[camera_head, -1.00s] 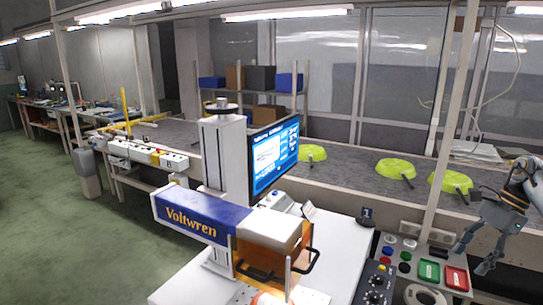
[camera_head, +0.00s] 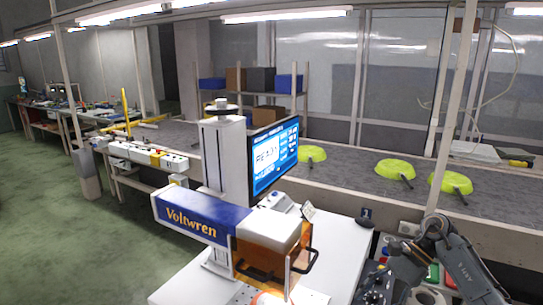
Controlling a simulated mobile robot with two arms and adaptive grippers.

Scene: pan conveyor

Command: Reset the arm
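My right arm (camera_head: 462,262) comes in from the lower right and bends over the control panel. Its gripper end (camera_head: 402,268) is low over the panel, dark against the dark controls. Its fingers cannot be made out clearly, and I see nothing held. My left arm and gripper are not in view. The Voltwren machine (camera_head: 195,217) stands on the white table (camera_head: 340,250), and its monitor (camera_head: 274,157) reads "READY".
Several yellow-green pans with dark handles, one of them the middle pan (camera_head: 394,169), lie on the grey conveyor (camera_head: 345,172) behind. A post (camera_head: 447,120) rises by the panel. A green button (camera_head: 432,273) shows partly behind my arm. Green floor is free at left.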

